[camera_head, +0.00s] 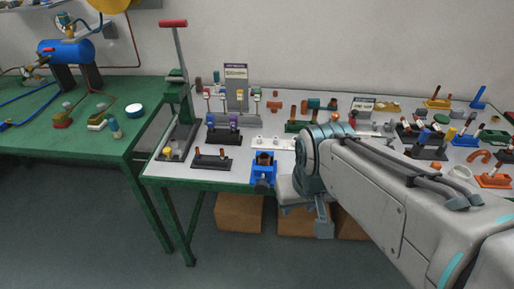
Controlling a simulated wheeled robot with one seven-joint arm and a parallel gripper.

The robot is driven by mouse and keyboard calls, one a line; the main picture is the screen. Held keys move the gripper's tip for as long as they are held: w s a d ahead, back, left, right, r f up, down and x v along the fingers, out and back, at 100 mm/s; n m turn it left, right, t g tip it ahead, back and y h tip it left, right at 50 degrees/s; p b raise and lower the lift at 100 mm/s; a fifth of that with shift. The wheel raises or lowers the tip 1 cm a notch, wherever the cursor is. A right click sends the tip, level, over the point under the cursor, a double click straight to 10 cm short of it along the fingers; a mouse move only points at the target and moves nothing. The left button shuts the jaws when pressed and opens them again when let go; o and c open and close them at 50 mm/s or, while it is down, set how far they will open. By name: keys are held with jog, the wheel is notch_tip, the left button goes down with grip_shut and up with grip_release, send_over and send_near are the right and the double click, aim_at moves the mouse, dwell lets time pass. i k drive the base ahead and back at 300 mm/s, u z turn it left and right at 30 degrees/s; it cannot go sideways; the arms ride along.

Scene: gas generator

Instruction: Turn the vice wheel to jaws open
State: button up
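A small blue vice (263,171) stands at the front edge of the white-topped table, left of my arm. A dark brown piece shows at its top. Its wheel is too small to make out clearly. My gripper (304,213) hangs at the end of my arm, just right of the vice and in front of the table edge. It appears apart from the vice. The wrist hides part of the hand, and the fingers are too unclear to show whether they are open or shut.
A green press with a red-handled lever (174,60) stands left of the vice. Racks with small coloured parts (222,135) stand behind it. Several fittings crowd the table's right side. Cardboard boxes (240,213) sit underneath. A green table (60,150) stands left. The floor in front is clear.

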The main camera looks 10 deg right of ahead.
aim_at(261, 187)
jog(key=u, duration=2.8)
jog(key=k, duration=0.55)
jog(key=z, duration=1.05)
